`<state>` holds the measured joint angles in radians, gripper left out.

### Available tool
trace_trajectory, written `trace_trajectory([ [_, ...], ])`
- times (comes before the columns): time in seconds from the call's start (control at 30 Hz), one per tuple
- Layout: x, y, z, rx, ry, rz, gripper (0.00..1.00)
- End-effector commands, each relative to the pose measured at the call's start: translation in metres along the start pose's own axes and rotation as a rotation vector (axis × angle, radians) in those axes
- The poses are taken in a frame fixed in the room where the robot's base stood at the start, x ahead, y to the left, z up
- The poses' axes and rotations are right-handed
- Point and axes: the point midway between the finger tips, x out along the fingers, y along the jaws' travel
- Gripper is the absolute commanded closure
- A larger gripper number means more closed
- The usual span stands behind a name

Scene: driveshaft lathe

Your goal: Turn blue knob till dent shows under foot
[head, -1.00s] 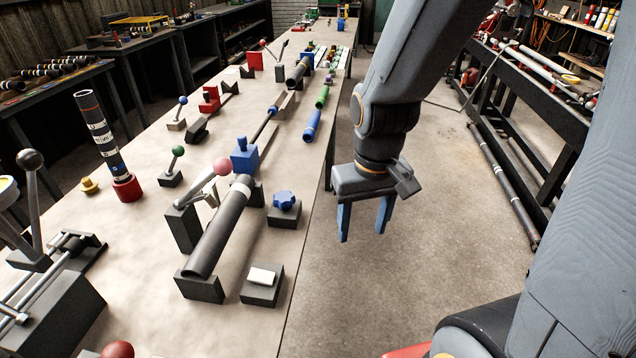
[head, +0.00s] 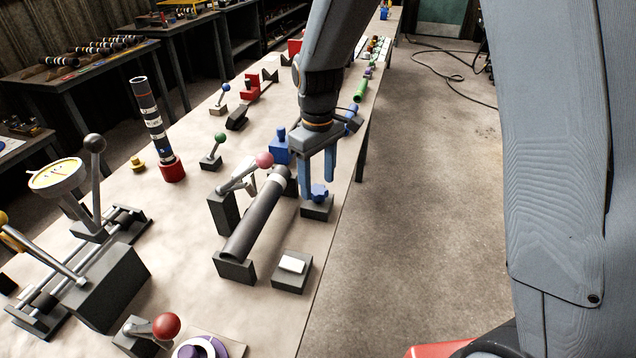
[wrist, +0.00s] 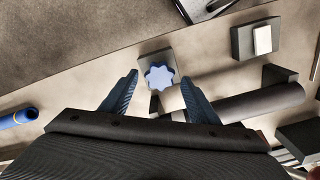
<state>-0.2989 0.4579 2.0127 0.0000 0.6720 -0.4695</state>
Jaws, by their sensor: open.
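The blue knob (head: 319,193) is star-shaped and sits on a dark square block near the table's right edge. It also shows in the wrist view (wrist: 159,77). My gripper (head: 318,200) is open, pointing down, with its fingers above the knob. In the wrist view the open fingers (wrist: 160,78) appear on either side of the knob, apart from it. A dark grey shaft (head: 256,220) lies on blocks to the knob's left. A blue clamp-like block (head: 280,148) stands at its far end, partly behind my gripper. The foot and any dent cannot be made out.
A pink-ball lever (head: 264,160) stands left of the shaft. A dark block with a white pad (head: 291,264) is nearer the front. A dial gauge (head: 58,176) stands at left, and a red-ball lever (head: 166,326) at the front.

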Motion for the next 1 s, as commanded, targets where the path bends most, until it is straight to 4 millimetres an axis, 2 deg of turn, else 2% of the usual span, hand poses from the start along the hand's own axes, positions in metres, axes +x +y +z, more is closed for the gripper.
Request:
trace_trajectory([
  [0.2,0.018,0.0,0.0,0.001,0.0,0.0,0.45],
  [0.5,0.021,0.0,0.0,0.001,0.001,0.0,0.45],
  [0.77,0.021,0.0,0.0,0.001,0.001,0.0,0.86],
  [1.0,0.019,0.0,0.001,0.095,0.0,0.0,0.86],
])
